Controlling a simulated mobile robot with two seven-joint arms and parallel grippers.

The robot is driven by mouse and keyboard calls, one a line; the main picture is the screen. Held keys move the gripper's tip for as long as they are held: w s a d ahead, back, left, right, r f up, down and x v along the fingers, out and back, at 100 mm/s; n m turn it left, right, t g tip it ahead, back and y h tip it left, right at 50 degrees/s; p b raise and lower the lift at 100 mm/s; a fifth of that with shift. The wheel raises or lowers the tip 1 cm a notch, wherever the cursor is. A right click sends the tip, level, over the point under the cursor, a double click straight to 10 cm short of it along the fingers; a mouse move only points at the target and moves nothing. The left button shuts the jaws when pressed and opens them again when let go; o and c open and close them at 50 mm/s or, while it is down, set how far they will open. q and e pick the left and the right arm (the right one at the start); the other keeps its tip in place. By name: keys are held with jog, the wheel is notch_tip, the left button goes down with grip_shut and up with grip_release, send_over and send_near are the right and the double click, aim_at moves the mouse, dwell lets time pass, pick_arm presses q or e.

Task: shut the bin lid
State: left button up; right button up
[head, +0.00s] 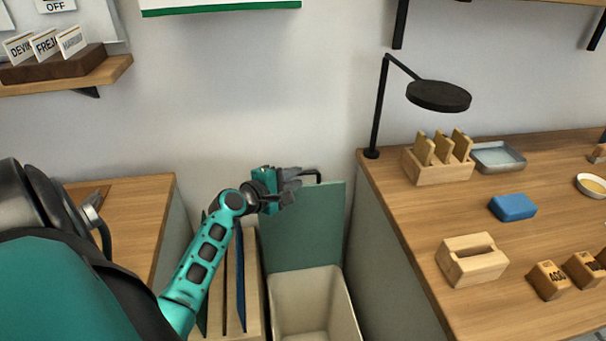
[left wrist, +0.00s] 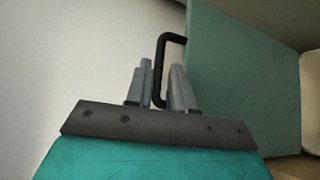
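The bin (head: 308,298) is a pale, open-topped box in the gap between two counters. Its green lid (head: 303,230) stands upright at the back of the bin, so the bin is open. A black bar handle (head: 312,175) sits at the lid's top edge. My left gripper (head: 290,183) is at the handle, at the lid's upper left. In the left wrist view the gripper (left wrist: 160,85) has its fingers apart, with the black handle (left wrist: 159,52) between them. The lid (left wrist: 245,85) lies to the right there. Whether a finger touches the handle is unclear. My right gripper is out of view.
An upright rack with dark panels (head: 240,280) stands just left of the bin. A wooden counter (head: 125,215) is at left. The right counter (head: 400,205) holds a black lamp (head: 438,96), a blue block (head: 512,207) and wooden blocks (head: 471,260).

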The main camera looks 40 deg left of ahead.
aim_at(301, 175)
pick_arm(q)
jog(key=shift+x, duration=2.1)
grip_shut()
